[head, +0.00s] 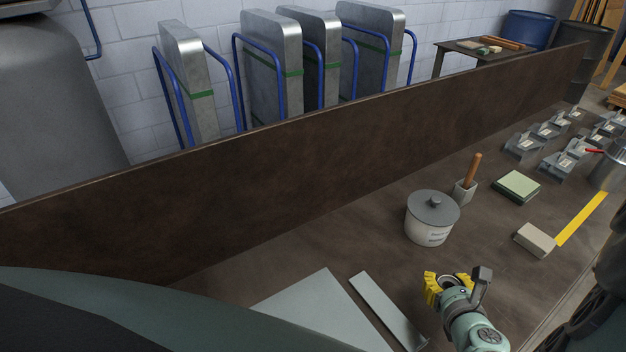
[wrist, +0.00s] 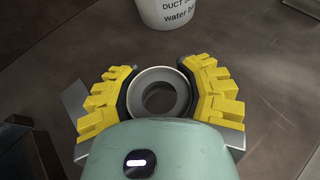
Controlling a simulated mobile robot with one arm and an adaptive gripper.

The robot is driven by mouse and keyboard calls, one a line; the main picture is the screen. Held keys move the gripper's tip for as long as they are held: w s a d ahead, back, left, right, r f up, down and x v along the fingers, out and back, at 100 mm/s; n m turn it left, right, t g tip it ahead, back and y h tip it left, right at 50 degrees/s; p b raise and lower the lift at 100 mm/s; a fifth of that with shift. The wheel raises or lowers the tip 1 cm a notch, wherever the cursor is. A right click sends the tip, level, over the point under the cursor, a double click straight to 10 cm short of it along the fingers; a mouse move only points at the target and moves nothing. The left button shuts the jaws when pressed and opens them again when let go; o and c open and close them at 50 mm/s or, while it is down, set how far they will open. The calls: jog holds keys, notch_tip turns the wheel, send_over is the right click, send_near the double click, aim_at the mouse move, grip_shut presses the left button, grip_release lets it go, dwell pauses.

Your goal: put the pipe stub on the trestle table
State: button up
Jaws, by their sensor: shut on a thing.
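The pipe stub (wrist: 138,88), a short grey ring with an open round bore, sits between the yellow fingers of my gripper (wrist: 158,90) in the wrist view. The fingers press on it from both sides. In the head view my gripper (head: 452,281) is over the brown bench at the lower right, and the stub is mostly hidden by the fingers. A small dark table (head: 466,55) with thin legs stands far back, beyond the bench's upright board; it looks like the trestle table. Pieces of brown and grey stuff lie on it.
The long brown board (head: 290,165) separates the bench from the back area.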

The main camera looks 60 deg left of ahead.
jog(key=b, duration=0.2)
send_over(469, 263)
jog(key=shift+s+a+f, duration=0.1)
jog(key=shift+a+f, duration=0.05)
jog(key=shift+f, duration=0.75)
jog(key=shift+f+b, duration=1)
jog(key=shift+f, duration=0.7)
jog(key=shift+f, duration=0.1)
jog(key=shift+f, duration=0.15)
jog(key=o, duration=1.3)
